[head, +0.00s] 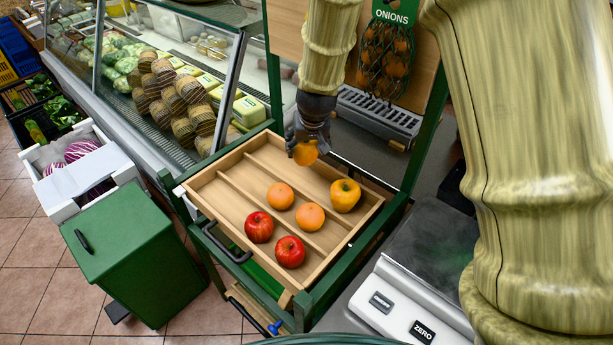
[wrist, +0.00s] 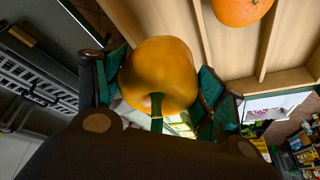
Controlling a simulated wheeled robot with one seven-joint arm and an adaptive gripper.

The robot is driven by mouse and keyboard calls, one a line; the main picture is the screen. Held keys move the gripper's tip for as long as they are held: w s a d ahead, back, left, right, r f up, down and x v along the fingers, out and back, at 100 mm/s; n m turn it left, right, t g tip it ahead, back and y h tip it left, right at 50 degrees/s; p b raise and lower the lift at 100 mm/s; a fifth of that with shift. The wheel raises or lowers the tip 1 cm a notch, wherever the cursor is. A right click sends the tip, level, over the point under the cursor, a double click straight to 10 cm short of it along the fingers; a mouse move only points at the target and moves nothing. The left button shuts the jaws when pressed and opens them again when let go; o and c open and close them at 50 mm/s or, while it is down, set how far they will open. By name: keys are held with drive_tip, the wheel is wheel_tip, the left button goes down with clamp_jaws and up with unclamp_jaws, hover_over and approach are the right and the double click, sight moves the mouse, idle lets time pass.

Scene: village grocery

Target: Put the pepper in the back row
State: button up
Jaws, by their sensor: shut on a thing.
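My gripper (head: 305,140) is shut on an orange-yellow pepper (head: 306,154) and holds it raised near the far side of the wooden tray (head: 207,180). In the wrist view the pepper (wrist: 160,65) sits between the green finger pads, its green stem toward the camera. The tray has thin dividers that form three rows. A second yellow pepper (head: 345,196) rests at the right end of the back row. Two oranges (head: 280,196) (head: 310,217) are in the middle row, and two red apples (head: 259,227) (head: 290,252) are in the front row. The exact height of the held pepper cannot be told.
The left part of the back row looks bare. A glass display case (head: 215,90) stands behind and left of the tray. A hanging onion net (head: 386,55) and a wooden panel are behind. A scale (head: 405,305) is at right, and a green bin (head: 135,250) at left.

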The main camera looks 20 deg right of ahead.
sight(308, 165)
drive_tip(key=shift+f+p, duration=0.65)
drive_tip(key=shift+f, duration=3.6)
drive_tip(key=o, duration=1.1)
drive_tip(key=shift+f, duration=0.15)
drive_tip(key=shift+c, duration=0.2)
drive_tip(key=shift+b+v, duration=0.75)
drive_tip(key=shift+v, duration=5.4)
drive_tip(key=shift+d, duration=0.1)
